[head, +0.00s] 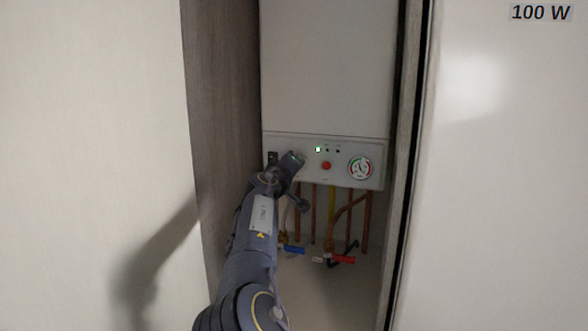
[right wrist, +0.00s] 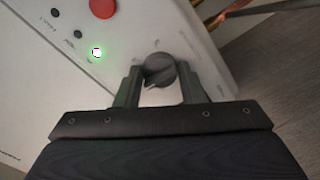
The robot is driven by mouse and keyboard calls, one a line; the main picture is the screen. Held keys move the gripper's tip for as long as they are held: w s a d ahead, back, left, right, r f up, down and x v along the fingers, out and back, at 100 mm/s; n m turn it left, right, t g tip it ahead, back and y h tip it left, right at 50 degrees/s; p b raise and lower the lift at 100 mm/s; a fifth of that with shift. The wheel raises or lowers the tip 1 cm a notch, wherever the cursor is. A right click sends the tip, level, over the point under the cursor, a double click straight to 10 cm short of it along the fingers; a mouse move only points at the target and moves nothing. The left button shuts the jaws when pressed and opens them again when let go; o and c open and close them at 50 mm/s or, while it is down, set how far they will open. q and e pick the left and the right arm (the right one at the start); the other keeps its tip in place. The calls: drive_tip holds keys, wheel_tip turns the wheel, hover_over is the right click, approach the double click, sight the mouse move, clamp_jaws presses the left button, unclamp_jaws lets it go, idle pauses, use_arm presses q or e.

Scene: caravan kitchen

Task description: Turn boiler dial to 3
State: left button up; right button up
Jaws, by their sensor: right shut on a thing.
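The boiler (head: 330,70) is a white box in a narrow recess, with a control panel (head: 375,147) along its lower edge. The dark round dial (right wrist: 159,70) sits at one end of the panel in the right wrist view. My right gripper (right wrist: 160,78) is shut on the dial, one finger on each side. In the head view the gripper (head: 288,162) covers the panel's left end and hides the dial. The dial's numbers cannot be read. A green light (head: 318,149) is lit beside it. My left gripper is not in view.
A red button (head: 326,166) and a round gauge (head: 360,167) are to the right on the panel. Copper pipes (head: 314,215), a blue valve handle (head: 293,249) and a red one (head: 343,260) are below. Recess walls (head: 228,90) stand close on both sides.

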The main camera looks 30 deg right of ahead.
drive_tip(key=shift+n, duration=0.4)
drive_tip(key=o, duration=1)
drive_tip(key=b+v, duration=0.3)
drive_tip(key=v, duration=0.5)
drive_tip(key=shift+b, duration=0.3)
